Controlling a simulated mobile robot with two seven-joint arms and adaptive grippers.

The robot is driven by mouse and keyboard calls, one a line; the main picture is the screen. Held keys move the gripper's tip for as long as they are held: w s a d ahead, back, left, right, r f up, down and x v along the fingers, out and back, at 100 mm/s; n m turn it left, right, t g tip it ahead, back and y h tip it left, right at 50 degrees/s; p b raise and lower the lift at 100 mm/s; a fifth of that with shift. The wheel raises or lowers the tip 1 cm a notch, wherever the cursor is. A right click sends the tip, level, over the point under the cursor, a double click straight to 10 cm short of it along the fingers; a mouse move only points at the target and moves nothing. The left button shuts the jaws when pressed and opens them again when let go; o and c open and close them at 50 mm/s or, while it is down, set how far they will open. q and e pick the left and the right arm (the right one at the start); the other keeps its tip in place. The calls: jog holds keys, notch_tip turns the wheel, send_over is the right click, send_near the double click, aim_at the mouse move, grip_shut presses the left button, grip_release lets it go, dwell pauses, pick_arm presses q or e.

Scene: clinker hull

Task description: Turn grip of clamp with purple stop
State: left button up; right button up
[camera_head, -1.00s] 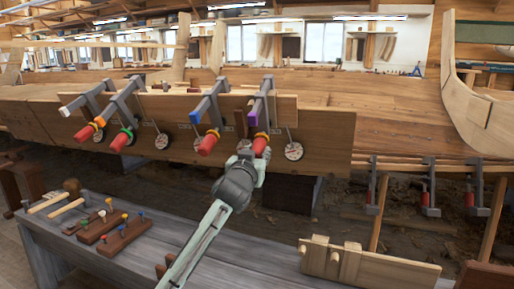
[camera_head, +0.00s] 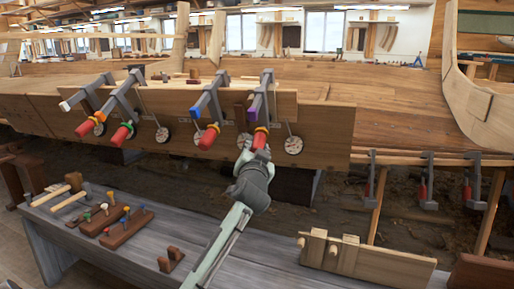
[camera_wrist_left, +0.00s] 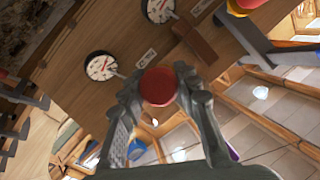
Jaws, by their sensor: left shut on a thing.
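The clamp with the purple stop (camera_head: 251,114) is the rightmost of the clamps on the hull plank. Its red grip (camera_head: 260,141) points down and toward me, with a yellow ring above it. My left gripper (camera_head: 249,154) reaches up from below and is shut on this grip, hiding part of it. In the left wrist view the round red end of the grip (camera_wrist_left: 158,87) shows between the two fingers of my left gripper (camera_wrist_left: 160,95). A bit of purple (camera_wrist_left: 233,151) shows behind the right finger. My right gripper is not in view.
A clamp with a blue stop (camera_head: 195,112) is just left; clamps with white and orange stops are farther left. A dial (camera_head: 293,145) sits right of the held grip. A grey bench (camera_head: 230,262) with pegged wooden blocks stands below. More clamps hang at right.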

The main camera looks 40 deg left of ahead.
pick_arm(q)
jog(key=o, duration=1.2)
jog(key=shift+c, duration=0.2)
jog(key=shift+s, duration=0.1)
jog(key=v, duration=1.2)
